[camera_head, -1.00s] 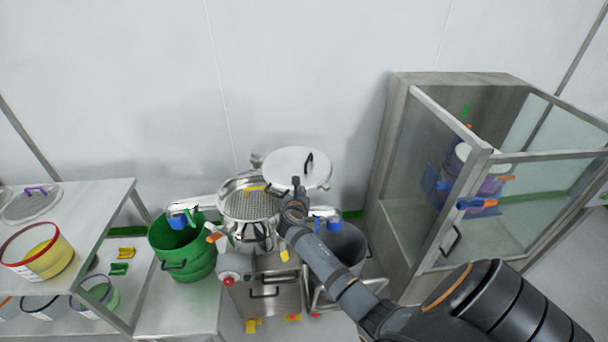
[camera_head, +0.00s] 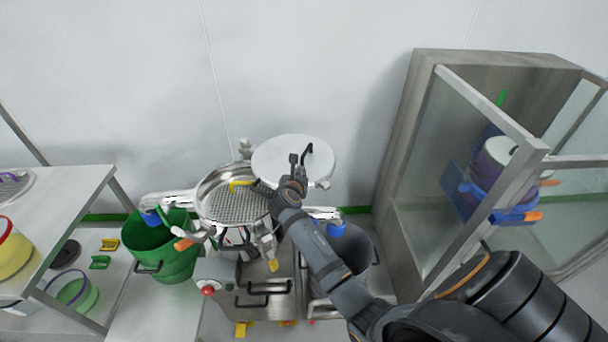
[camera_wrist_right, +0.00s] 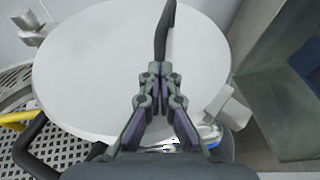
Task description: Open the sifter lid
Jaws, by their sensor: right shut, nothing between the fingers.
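The sifter (camera_head: 205,205) stands in the middle of the head view with its perforated screen (camera_head: 238,206) uncovered. Its round white lid (camera_head: 272,158) is swung to the right of the bowl, and a black handle (camera_head: 307,155) is on it. In the right wrist view the lid (camera_wrist_right: 95,65) fills much of the picture, with the handle (camera_wrist_right: 165,30) just beyond my fingertips. My right gripper (camera_head: 294,165) is shut and empty, in front of the lid; whether it touches the handle I cannot tell. My left gripper is not in view.
A green bucket (camera_head: 165,255) stands left of the sifter and a grey bin (camera_head: 352,250) stands right of it. A glass-walled cabinet (camera_head: 400,170) is at the right. A steel table (camera_head: 65,200) with containers is at the left. The wall behind is bare.

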